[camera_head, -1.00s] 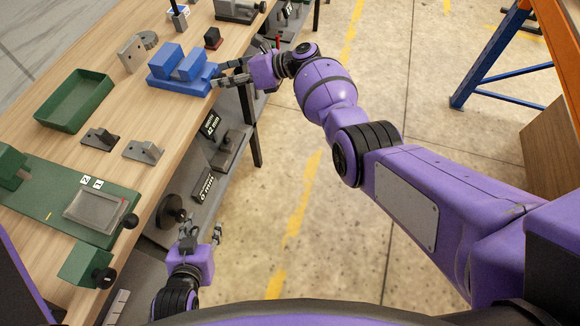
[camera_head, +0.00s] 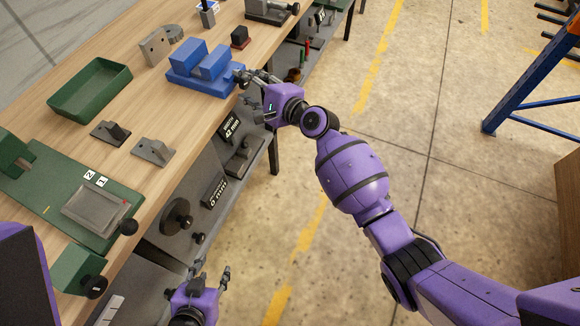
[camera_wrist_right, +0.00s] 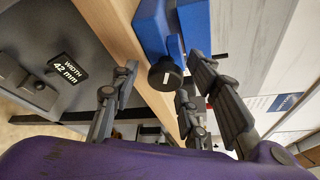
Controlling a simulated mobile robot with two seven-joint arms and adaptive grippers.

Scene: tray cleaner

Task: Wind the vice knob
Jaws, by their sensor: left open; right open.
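The blue vice (camera_head: 203,68) sits on the wooden bench near its front edge. In the right wrist view the vice (camera_wrist_right: 158,28) shows a round black knob (camera_wrist_right: 165,74) with a white mark on its end, facing the camera. My right gripper (camera_head: 246,88) is in front of the vice's knob end. In the right wrist view the open fingers of my right gripper (camera_wrist_right: 155,105) stand on either side of the knob, apart from it. The knob is hard to make out in the head view. My left gripper (camera_head: 211,276) is open and empty, low in front of the bench.
On the bench are a green tray (camera_head: 90,90), grey brackets (camera_head: 153,150) and a green fixture plate (camera_head: 70,195) with a black knob (camera_head: 128,227). A sign reading "WIDTH 42 mm" (camera_wrist_right: 67,69) hangs below the bench edge.

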